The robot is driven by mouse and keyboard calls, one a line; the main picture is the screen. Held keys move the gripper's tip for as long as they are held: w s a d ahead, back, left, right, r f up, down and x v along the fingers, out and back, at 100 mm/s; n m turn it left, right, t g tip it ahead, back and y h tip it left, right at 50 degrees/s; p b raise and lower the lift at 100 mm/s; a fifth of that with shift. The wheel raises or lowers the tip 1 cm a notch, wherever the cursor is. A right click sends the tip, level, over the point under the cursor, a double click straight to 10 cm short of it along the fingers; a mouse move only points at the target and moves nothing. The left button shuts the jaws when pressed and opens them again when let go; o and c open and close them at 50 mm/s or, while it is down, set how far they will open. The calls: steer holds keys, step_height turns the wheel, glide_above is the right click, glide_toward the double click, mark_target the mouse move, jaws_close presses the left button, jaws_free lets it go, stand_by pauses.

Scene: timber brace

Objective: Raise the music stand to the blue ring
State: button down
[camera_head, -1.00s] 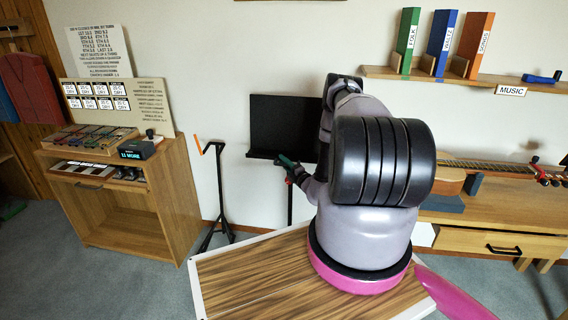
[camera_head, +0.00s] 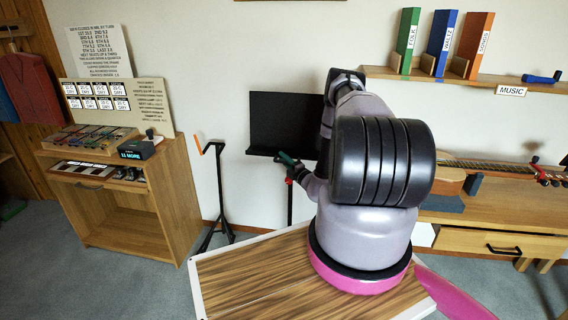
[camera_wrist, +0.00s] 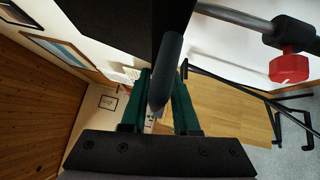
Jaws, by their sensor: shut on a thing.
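The music stand's black desk (camera_head: 285,122) is upright against the pale wall, left of my arm. My gripper (camera_head: 284,158), with green fingers, is at the desk's lower ledge. In the wrist view the green fingers (camera_wrist: 158,98) are shut on a grey rounded bar (camera_wrist: 167,72) of the stand, under the dark desk. A red knob (camera_wrist: 289,68) sits on a dark collar around the metal pole (camera_wrist: 232,15) at upper right. Part of the lower pole (camera_head: 290,203) shows below the desk; my arm hides the right side. I cannot make out the blue ring.
A second thin black stand (camera_head: 220,190) with an orange top stands to the left, with a wooden cabinet (camera_head: 120,225) beyond it. A wood-topped surface (camera_head: 260,275) lies in front. A shelf (camera_head: 450,83) with binders and a guitar (camera_head: 480,165) are at right.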

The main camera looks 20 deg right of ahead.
step_height(320, 180, up, 18)
stand_by(0.3)
steer(key=shift+w, duration=0.1)
steer(key=c, duration=0.8)
jaws_free()
steer(key=shift+c, duration=0.2)
steer(key=shift+f, duration=0.15)
steer(key=v, duration=1.1)
